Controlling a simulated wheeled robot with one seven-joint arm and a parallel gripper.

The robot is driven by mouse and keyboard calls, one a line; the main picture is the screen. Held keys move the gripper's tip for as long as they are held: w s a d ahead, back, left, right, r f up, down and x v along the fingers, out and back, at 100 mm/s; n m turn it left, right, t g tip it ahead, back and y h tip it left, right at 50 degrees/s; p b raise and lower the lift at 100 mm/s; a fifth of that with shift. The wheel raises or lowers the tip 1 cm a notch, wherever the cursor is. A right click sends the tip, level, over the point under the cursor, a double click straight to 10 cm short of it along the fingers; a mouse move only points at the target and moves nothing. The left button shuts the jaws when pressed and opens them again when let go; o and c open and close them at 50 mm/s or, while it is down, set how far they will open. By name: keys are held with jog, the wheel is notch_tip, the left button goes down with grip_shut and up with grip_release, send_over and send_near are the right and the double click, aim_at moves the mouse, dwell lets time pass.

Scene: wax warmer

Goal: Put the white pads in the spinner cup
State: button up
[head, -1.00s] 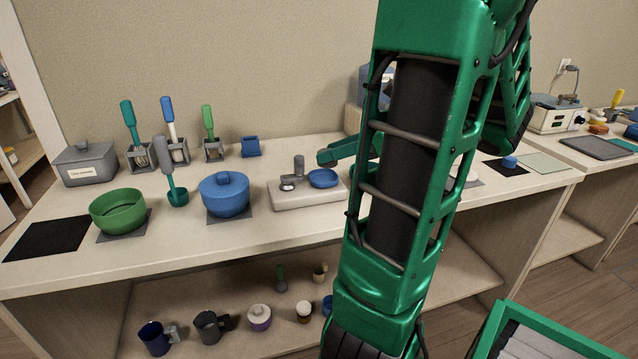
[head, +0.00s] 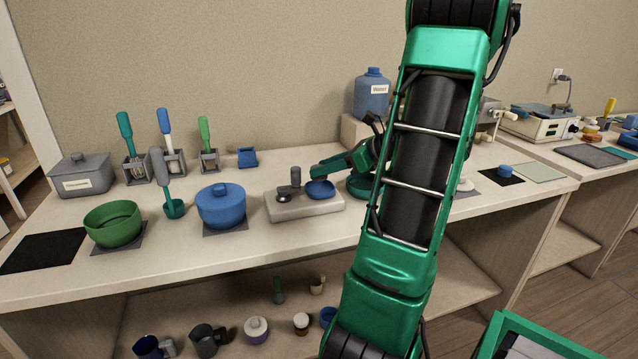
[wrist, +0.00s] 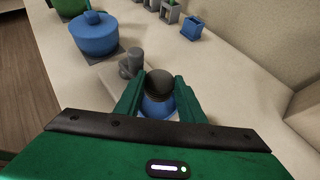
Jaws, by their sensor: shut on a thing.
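My gripper (head: 322,174) is right over the small blue cup (head: 321,190) at the right end of the pale spinner base (head: 300,208). A grey upright knob (head: 295,177) stands beside the cup. In the wrist view, my fingers (wrist: 154,92) flank a dark rounded thing (wrist: 160,82) and are shut on it. I cannot tell what it is. The blue cup shows below it (wrist: 158,108), largely hidden by the gripper. A small white round thing (head: 466,184) sits on a grey mat right of my arm. I cannot tell whether it is the pads.
A blue lidded pot (head: 221,207) and a green bowl (head: 113,224) stand left of the spinner. A blue water jug (head: 372,95) stands behind. My arm covers part of the counter.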

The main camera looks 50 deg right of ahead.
aim_at(325, 179)
jog(key=shift+f, duration=2.05)
jog(key=shift+f, duration=0.1)
jog(key=o, duration=0.8)
jog(key=shift+d, duration=0.1)
